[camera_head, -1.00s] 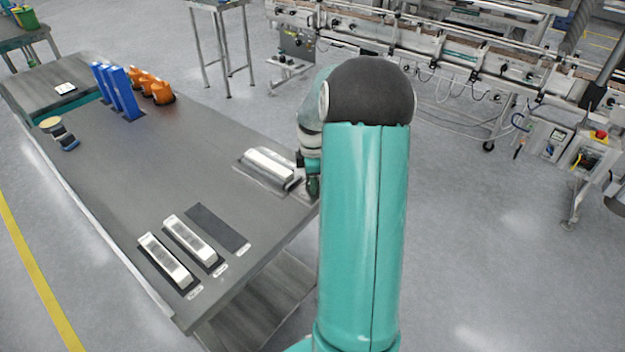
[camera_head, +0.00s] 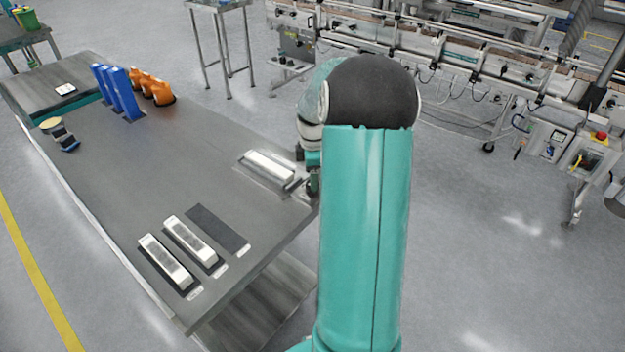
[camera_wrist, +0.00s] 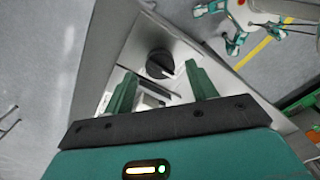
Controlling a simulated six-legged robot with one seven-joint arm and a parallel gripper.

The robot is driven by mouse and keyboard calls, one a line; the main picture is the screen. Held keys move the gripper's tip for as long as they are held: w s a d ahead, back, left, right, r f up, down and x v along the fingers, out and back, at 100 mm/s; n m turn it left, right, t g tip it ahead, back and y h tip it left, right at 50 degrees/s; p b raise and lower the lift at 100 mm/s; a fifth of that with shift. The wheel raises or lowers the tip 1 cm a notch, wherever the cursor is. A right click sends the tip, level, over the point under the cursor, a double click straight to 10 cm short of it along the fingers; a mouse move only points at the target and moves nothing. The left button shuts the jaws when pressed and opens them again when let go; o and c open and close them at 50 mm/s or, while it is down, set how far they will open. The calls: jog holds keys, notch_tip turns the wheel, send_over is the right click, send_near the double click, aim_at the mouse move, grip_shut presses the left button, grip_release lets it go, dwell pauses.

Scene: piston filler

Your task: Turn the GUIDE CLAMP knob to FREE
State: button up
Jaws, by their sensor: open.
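A round black knob (camera_wrist: 160,64) with a raised grip bar sits on a pale metal plate (camera_wrist: 185,48) in the wrist view. Its label and pointer position cannot be read. My gripper (camera_wrist: 159,71) is open, with its two green fingers spread apart. The knob shows between and just past the fingertips, with no clear contact. In the head view, my gripper (camera_head: 313,180) is mostly hidden behind my arm, at the table's right edge beside a metal fixture (camera_head: 269,167). The knob cannot be made out there.
The grey table (camera_head: 150,190) holds metal bars (camera_head: 166,262) on dark pads, blue holders (camera_head: 122,92) and orange bottles (camera_head: 158,90). A conveyor line (camera_head: 440,50) stands behind. Open floor lies to the right of my arm.

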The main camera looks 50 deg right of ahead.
notch_tip(320, 180, up, 11)
jog(key=shift+r, duration=0.15)
dwell(0.5)
jog(key=s+a+r+m+t+h, duration=0.15)
jog(key=a+r, duration=0.25)
jog(key=a, duration=0.7)
jog(key=s+a+r+m+t, duration=0.1)
jog(key=a+r+m, duration=0.25)
jog(key=a, duration=0.75)
jog(key=s+a+m+t+y, duration=0.1)
jog(key=s+a+m+t, duration=0.2)
jog(key=s+a, duration=0.8)
jog(key=a+m, duration=0.2)
jog(key=a, duration=0.1)
jog(key=shift+s+f, duration=0.25)
jog(key=shift+s, duration=0.15)
